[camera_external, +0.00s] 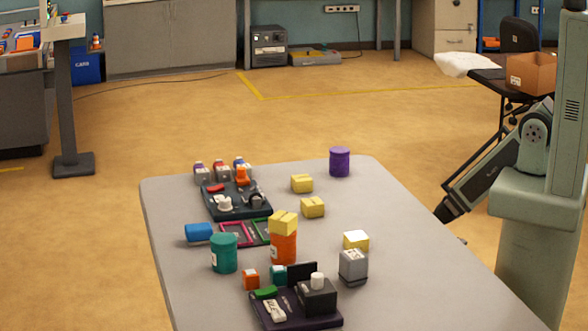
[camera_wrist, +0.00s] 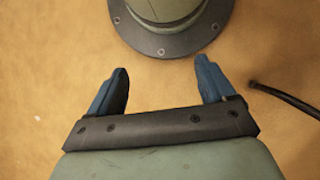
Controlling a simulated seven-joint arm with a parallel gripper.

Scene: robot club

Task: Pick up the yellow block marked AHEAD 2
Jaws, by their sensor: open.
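Several yellow blocks are on the grey table in the external view. One (camera_external: 302,183) lies toward the back, one (camera_external: 312,207) just in front of it, and one (camera_external: 356,240) with a pale top at the right. Another yellow block (camera_external: 283,222) rests on top of an orange canister (camera_external: 283,248). Their markings are too small to read, so I cannot tell which is AHEAD 2. My gripper (camera_wrist: 162,72) is open and empty in the wrist view, over the floor beside my base. No block shows between its blue fingers.
The table (camera_external: 390,290) also holds a purple canister (camera_external: 339,161), a teal canister (camera_external: 223,253), a blue cylinder (camera_external: 198,232), a grey block (camera_external: 353,265) and two dark trays of parts (camera_external: 228,213) (camera_external: 325,322). The right side of the tabletop is clear.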

